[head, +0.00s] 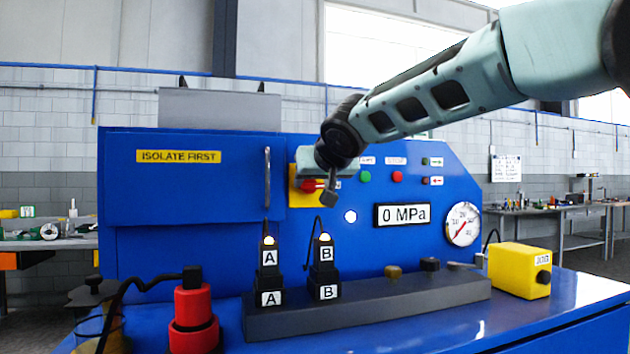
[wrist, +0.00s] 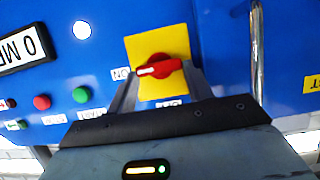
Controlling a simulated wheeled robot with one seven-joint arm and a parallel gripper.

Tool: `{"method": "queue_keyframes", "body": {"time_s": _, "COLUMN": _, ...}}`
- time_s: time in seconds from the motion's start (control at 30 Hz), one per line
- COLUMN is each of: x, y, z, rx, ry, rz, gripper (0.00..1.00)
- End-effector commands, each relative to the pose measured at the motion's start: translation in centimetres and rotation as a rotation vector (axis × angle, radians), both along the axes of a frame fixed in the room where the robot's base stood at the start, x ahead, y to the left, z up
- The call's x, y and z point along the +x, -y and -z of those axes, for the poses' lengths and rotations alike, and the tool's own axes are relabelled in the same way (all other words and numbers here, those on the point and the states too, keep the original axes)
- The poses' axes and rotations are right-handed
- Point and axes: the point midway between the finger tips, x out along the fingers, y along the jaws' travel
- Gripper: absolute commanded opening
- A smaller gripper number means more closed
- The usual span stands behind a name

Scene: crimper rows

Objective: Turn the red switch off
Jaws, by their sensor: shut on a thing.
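The red switch (wrist: 168,67) is a rotary knob on a yellow plate (wrist: 160,42) on the blue panel. In the wrist view its handle lies nearly level, its white mark pointing left toward a small label that looks like an upside-down ON. Another label below the plate is partly hidden by my gripper. My gripper (wrist: 161,73) is shut on the red switch, one finger at each end of the handle. In the head view the switch (head: 310,185) shows only partly behind my gripper (head: 326,192).
A vertical door handle (head: 267,177) stands beside the plate. Green (head: 365,176) and red (head: 397,176) buttons, a 0 MPa display (head: 402,215) and a gauge (head: 462,223) are on the panel. Crimpers A (head: 269,271) and B (head: 325,270) stand on a grey rail below.

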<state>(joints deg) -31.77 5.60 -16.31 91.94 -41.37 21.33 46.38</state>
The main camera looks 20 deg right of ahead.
Motion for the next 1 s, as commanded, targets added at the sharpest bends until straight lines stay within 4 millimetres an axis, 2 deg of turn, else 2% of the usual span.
{"method": "queue_keyframes", "body": {"time_s": 0.37, "x": 0.0, "y": -0.4, "z": 0.6, "rx": -0.182, "ry": 0.002, "rz": 0.0, "gripper": 0.28}}
{"method": "queue_keyframes", "body": {"time_s": 1.0, "x": 0.0, "y": -1.2, "z": 1.0, "rx": -0.784, "ry": 0.0, "rz": 0.0, "gripper": 0.28}}
